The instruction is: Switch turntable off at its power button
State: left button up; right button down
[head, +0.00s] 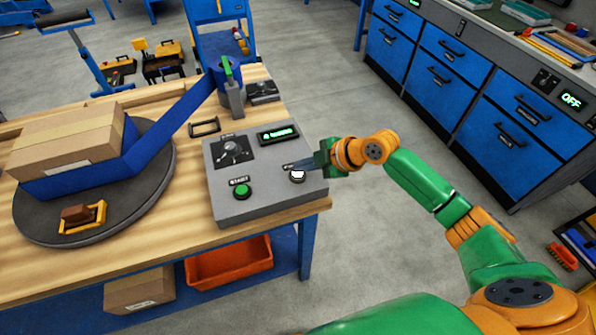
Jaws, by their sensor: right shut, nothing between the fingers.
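A grey control box (228,203) stands on the wooden bench at its right front corner. It carries a dial (232,150), a small green-lit display (277,135), a green START button (242,190) and a white button (297,176) whose label is partly hidden. My right gripper (308,169) is shut and empty, its tips at the white button; I cannot tell whether they touch it. The round dark turntable (150,190) lies on the bench at the left. My left gripper is not in view.
A cardboard box (70,135) in a blue band rests on the turntable, with a yellow-framed brown object (83,216) beside it. A blue arm with a green handle (228,72) rises behind the control box. Blue drawer cabinets (450,80) stand at the right. Grey floor between is clear.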

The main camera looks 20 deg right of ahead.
aim_at(302, 175)
dwell(0.4)
jog(key=shift+f+b, duration=0.4)
jog(key=shift+f, duration=0.1)
jog(key=shift+s+r, duration=0.1)
jog(key=shift+r+p, duration=0.3)
jog(key=shift+p, duration=0.1)
notch_tip(302, 175, up, 6)
jog(key=p, duration=0.6)
jog(key=shift+r, duration=0.2)
jog(key=shift+f, duration=0.1)
jog(key=shift+f, duration=0.1)
